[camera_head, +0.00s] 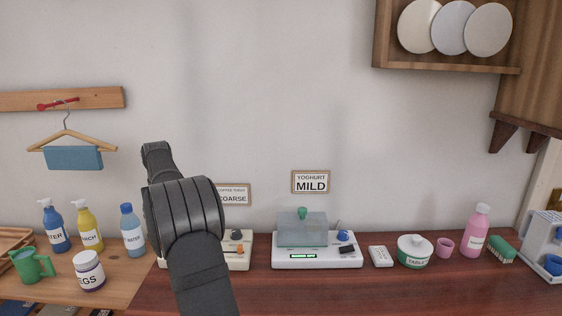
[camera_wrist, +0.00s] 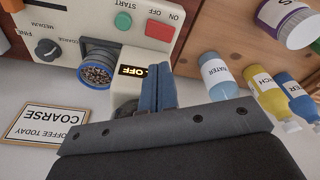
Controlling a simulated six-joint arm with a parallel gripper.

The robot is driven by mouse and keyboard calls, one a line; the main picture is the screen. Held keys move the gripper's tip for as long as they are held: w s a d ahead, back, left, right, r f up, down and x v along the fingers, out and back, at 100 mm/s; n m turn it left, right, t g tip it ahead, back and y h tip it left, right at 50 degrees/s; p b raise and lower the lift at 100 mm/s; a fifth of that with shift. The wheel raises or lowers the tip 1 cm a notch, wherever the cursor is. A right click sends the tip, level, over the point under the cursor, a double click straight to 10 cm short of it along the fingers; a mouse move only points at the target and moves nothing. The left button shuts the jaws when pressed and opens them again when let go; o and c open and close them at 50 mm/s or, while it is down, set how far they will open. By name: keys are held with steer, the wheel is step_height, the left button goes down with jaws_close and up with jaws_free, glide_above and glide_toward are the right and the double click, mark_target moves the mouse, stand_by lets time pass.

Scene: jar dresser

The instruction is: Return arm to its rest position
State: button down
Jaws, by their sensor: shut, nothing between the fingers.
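My arm rises in the middle left of the head view, and its dark links cover part of the machine behind it. My gripper's fingers are hidden there. In the wrist view my gripper (camera_wrist: 158,88) shows with its two blue fingers together and nothing between them. The fingers point toward a cream machine (camera_wrist: 140,40) with a green START button, a red button and a small display reading OFF. The machine (camera_head: 238,262) is partly hidden behind my arm in the head view.
A white yoghurt device (camera_head: 318,262) stands right of my arm, with a white tub (camera_head: 413,252) and a pink bottle (camera_head: 475,232) farther right. A wall shelf (camera_head: 450,66) hangs upper right.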

steer(key=shift+a+y, duration=0.3)
steer(key=shift+a, duration=0.4)
steer(key=c, duration=0.9)
jaws_free()
steer(key=shift+f, duration=0.1)
steer(key=o, duration=0.7)
steer(key=shift+s+f+t, duration=0.2)
steer(key=shift+f+t, duration=0.15)
steer(key=shift+t, duration=0.05)
steer(key=shift+o, duration=1)
steer(key=shift+s+f+t+y, duration=0.1)
steer(key=shift+f+t+y, duration=0.15)
steer(key=shift+t+y, duration=0.05)
steer(key=s+d+f+t+y, duration=0.2)
steer(key=s+d+t, duration=0.25)
steer(key=s, duration=0.35)
steer(key=s+d+f+t+y, duration=0.1)
steer(key=s+d+t+y, duration=0.3)
steer(key=s, duration=0.4)
steer(key=shift+h, duration=0.7)
steer(key=x, duration=0.3)
steer(key=d+x, duration=0.1)
steer(key=x, duration=0.6)
steer(key=shift+w+d+f, duration=0.1)
steer(key=shift+w+d, duration=0.15)
steer(key=shift+w, duration=0.1)
